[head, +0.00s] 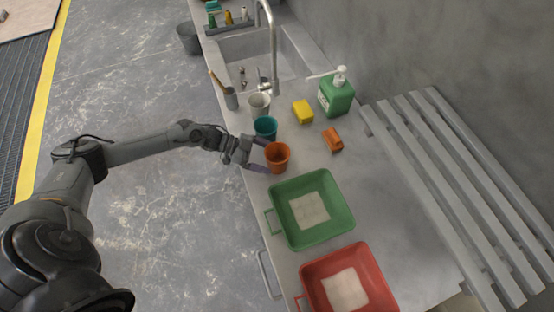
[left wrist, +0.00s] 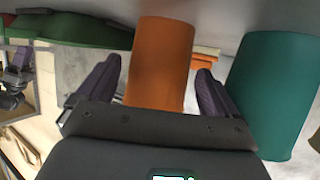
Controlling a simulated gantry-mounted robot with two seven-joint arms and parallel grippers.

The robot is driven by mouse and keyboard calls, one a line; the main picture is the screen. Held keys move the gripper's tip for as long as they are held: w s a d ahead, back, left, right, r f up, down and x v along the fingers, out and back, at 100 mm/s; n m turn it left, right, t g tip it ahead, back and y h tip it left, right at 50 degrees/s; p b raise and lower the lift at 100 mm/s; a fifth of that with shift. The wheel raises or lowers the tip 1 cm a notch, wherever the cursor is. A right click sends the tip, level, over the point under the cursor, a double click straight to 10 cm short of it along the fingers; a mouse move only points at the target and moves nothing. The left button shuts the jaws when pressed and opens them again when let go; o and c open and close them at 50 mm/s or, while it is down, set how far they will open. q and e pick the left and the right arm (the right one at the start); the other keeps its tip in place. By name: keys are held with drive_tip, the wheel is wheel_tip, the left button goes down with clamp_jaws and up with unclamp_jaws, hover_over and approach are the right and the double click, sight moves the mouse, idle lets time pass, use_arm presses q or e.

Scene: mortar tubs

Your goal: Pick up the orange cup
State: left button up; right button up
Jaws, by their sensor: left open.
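The orange cup (head: 278,157) stands upright on the grey counter, between the teal cup and the green tub. My left gripper (head: 258,154) reaches in from the left and is open, with its two purple fingers on either side of the orange cup. In the left wrist view the orange cup (left wrist: 160,65) fills the gap between the fingertips (left wrist: 158,85). I cannot tell whether either finger touches it. My right gripper is not in view.
A teal cup (head: 265,127) stands close by, also near the right finger in the left wrist view (left wrist: 272,90). A green tub (head: 285,231) and a red tub (head: 318,290) lie nearer. A grey cup (head: 259,105), yellow block (head: 302,112), orange block (head: 333,140) and green pump bottle (head: 336,97) stand farther back.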

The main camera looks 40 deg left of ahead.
sight(274, 153)
use_arm(q)
drive_tip(key=shift+x, duration=1.45)
drive_tip(key=c, duration=0.8)
drive_tip(key=shift+r, duration=0.25)
drive_tip(key=shift+r, duration=1.7)
drive_tip(key=shift+d+r, duration=0.2)
drive_tip(key=shift+r, duration=0.05)
drive_tip(key=s+d+r+p, duration=0.1)
drive_tip(key=d+r, duration=0.5)
drive_tip(key=d, duration=0.5)
drive_tip(key=shift+s+r, duration=0.15)
drive_tip(key=shift+r, duration=0.1)
